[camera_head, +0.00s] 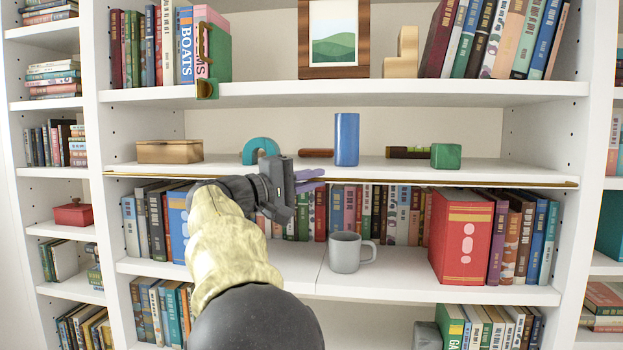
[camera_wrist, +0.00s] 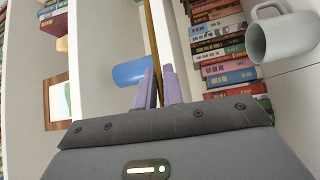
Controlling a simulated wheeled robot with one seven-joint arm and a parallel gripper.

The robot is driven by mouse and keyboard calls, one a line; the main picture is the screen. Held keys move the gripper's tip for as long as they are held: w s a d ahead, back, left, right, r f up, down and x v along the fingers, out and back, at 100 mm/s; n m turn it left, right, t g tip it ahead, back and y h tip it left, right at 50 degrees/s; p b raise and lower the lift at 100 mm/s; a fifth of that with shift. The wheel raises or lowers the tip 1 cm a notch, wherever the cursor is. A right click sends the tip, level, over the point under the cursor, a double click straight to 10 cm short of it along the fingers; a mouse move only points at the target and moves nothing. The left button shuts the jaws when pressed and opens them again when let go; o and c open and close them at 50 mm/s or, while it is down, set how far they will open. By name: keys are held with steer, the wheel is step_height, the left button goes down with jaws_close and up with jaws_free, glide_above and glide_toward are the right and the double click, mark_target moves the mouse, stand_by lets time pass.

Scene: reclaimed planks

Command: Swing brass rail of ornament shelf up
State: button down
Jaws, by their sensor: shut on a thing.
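The brass rail (camera_head: 450,182) is a thin gold bar along the front of the ornament shelf (camera_head: 500,170). It lies low, level with the shelf's front edge, and spans nearly its whole width. My gripper (camera_head: 312,181) is at the rail near the middle of the shelf. In the wrist view, its purple fingers (camera_wrist: 158,82) are closed on the rail (camera_wrist: 153,35), one on each side. The stretch of rail between the fingers is mostly hidden. My arm hides part of the shelf's edge in the head view.
On the shelf stand a wooden box (camera_head: 170,151), a teal arch (camera_head: 260,149), a blue cylinder (camera_head: 346,139) and a green block (camera_head: 446,156). Below are books and a grey mug (camera_head: 346,252), close to my arm.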

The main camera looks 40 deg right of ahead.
steer(key=shift+r+p, duration=0.25)
steer(key=shift+p, duration=0.1)
steer(key=n+y+p, duration=0.1)
steer(key=p, duration=0.1)
steer(key=r+n+y+p, duration=0.1)
steer(key=p, duration=0.1)
steer(key=shift+d+r+p, duration=0.1)
steer(key=shift+r+p, duration=0.15)
steer(key=shift+p, duration=0.15)
steer(key=p, duration=0.2)
steer(key=n+y+p, duration=0.1)
steer(key=shift+w+d+r+p, duration=0.1)
steer(key=shift+w+r+p, duration=0.05)
steer(key=shift+r+p, duration=0.2)
steer(key=n+y+p, duration=0.1)
steer(key=p, duration=0.2)
steer(key=shift+w+d+y+p, duration=0.1)
steer(key=shift+y+p, duration=0.3)
steer(key=shift+n, duration=0.3)
steer(key=shift+f+p, duration=0.15)
steer(key=shift+p, duration=0.35)
steer(key=c, duration=1.5)
jaws_free()
steer(key=shift+w, duration=0.1)
